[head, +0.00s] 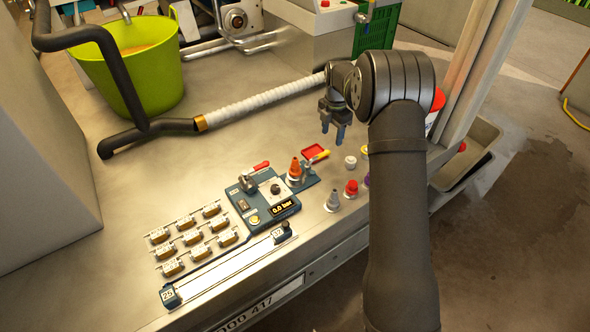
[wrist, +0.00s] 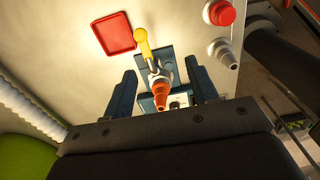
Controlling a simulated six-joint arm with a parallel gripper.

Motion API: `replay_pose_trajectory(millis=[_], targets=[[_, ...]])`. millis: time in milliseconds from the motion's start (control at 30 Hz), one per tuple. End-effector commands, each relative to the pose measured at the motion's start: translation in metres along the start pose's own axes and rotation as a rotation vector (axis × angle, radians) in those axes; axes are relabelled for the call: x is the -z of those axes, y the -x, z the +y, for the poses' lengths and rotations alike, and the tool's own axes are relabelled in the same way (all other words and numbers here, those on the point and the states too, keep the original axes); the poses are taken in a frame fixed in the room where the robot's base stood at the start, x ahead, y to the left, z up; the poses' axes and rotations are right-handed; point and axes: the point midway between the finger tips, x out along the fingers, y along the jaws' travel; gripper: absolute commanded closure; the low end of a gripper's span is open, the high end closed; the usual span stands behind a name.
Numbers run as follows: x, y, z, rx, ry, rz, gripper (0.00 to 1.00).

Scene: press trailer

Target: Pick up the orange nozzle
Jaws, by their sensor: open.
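The orange nozzle (head: 295,168) stands upright on a blue base at the right end of the blue panel. In the wrist view the orange nozzle (wrist: 160,94) shows between my two blue fingers, with its tip towards the camera. My gripper (head: 333,132) is open and empty. In the head view it hangs above and to the right of the nozzle, apart from it. Its fingers also show in the wrist view (wrist: 162,82), on either side of the nozzle. The nozzle's lower part is partly hidden there.
A yellow lever (wrist: 143,45) and a red tray (head: 315,151) are close to the nozzle. The blue panel has a red lever (head: 261,166) and a display (head: 284,208). Grey, red and white caps stand to the right. Several brass fittings (head: 193,236) lie left. A green bucket (head: 130,65) stands behind.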

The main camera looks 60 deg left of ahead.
Motion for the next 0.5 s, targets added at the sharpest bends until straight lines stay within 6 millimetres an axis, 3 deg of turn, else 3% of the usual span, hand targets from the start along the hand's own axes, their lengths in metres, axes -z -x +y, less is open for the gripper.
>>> replay_pose_trajectory(millis=[267,500], targets=[[0.007,0.005,0.003,-0.001,-0.077,-0.001,0.47],[0.037,0.024,0.014,-0.002,-0.463,0.0,0.47]])
